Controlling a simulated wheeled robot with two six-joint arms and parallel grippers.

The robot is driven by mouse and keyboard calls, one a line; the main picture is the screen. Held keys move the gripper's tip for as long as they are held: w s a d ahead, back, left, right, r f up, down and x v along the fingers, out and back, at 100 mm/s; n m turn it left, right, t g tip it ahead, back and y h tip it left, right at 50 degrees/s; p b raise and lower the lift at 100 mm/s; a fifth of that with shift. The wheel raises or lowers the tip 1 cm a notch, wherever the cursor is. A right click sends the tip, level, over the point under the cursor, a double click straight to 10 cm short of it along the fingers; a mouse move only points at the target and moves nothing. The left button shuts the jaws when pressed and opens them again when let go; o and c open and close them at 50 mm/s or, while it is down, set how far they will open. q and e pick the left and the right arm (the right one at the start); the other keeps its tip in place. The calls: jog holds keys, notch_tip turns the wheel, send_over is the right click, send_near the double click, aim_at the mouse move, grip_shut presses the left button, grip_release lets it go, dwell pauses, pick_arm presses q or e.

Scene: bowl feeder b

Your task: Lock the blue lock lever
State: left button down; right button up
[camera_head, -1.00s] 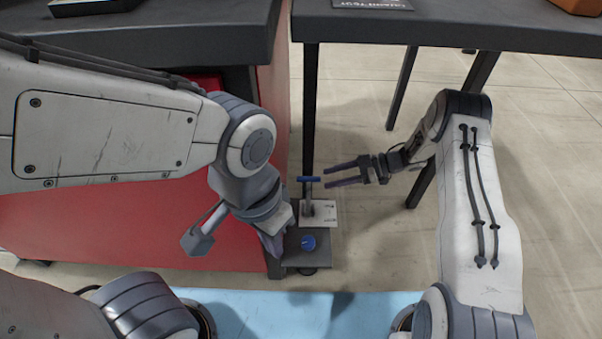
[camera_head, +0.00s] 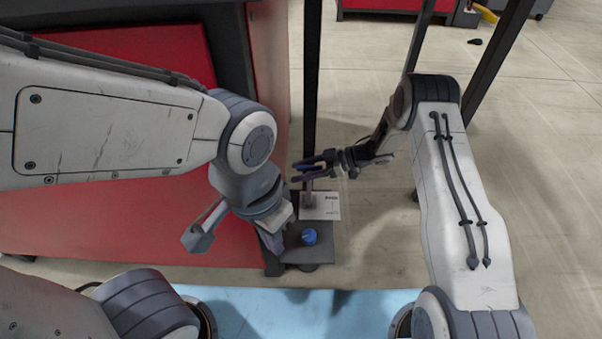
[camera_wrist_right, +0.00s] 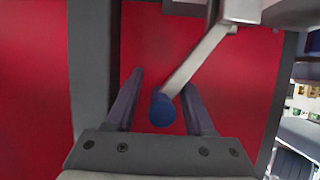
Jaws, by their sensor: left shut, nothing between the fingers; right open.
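The lock lever has a blue handle (camera_head: 304,167) on a grey arm, standing over a small platform, partly covered by my right gripper. In the right wrist view its round blue end (camera_wrist_right: 162,109) sits between the two fingers, with the grey arm running up and right to a pale bracket. My right gripper (camera_head: 294,172) is open, its fingers on either side of the blue handle; contact cannot be told. The open fingers also show in the right wrist view (camera_wrist_right: 162,82). My left gripper (camera_head: 274,241) is shut and empty, pointing down beside the platform's left edge.
A blue knob (camera_head: 309,237) stands on the dark platform (camera_head: 322,255), just right of my left gripper. A white label plate (camera_head: 322,206) lies behind it. A red cabinet (camera_head: 110,220) fills the left side. A dark post (camera_head: 311,80) rises behind the lever.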

grip_shut()
jog(key=shift+w, duration=0.1)
jog(key=shift+w+r, duration=0.1)
jog(key=shift+w, duration=0.05)
dwell(1.2)
